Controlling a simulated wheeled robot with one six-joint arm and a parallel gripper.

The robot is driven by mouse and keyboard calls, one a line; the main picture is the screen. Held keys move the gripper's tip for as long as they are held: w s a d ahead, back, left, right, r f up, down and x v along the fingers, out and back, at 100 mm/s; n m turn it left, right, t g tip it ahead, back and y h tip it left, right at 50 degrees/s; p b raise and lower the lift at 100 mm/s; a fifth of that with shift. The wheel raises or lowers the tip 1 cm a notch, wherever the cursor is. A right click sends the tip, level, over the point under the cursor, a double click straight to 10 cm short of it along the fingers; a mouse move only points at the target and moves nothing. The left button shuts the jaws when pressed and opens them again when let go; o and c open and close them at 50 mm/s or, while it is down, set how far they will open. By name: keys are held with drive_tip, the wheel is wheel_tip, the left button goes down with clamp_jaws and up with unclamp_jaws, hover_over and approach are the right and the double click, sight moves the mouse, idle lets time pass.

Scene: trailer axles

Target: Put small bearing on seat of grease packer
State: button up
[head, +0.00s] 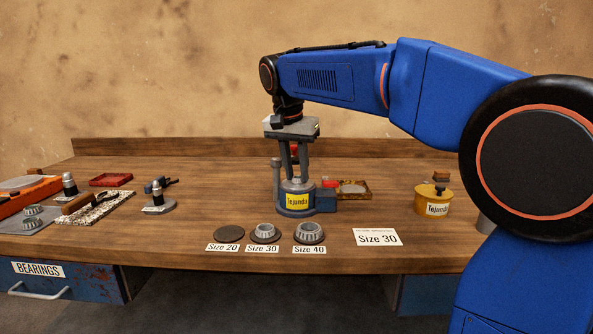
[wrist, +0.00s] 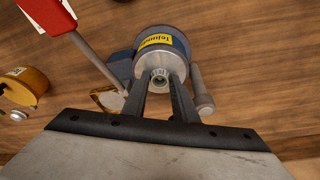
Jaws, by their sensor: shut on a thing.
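The grease packer (head: 297,200) is a grey and blue device with a yellow "Tejanda" label, standing mid-bench. It also shows in the wrist view (wrist: 165,50). My gripper (head: 296,178) points straight down over it, fingers close to its top. In the wrist view my gripper (wrist: 161,84) is shut on a small ringed grey bearing (wrist: 160,75), which lines up with the packer's top. In the head view the fingers and packer largely hide this bearing. I cannot tell whether it touches the seat. The dark "Size 20" disc (head: 229,233) is bare.
Bearings sit on the "Size 30" disc (head: 265,232) and "Size 40" disc (head: 309,232). A "Size 30" card (head: 377,237) lies to their right. A shallow tray (head: 353,189) and yellow tub (head: 436,201) stand right of the packer. A grey post (head: 276,178) rises at its left.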

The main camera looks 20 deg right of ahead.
drive_tip(key=o, duration=1.1)
drive_tip(key=v, duration=1.2)
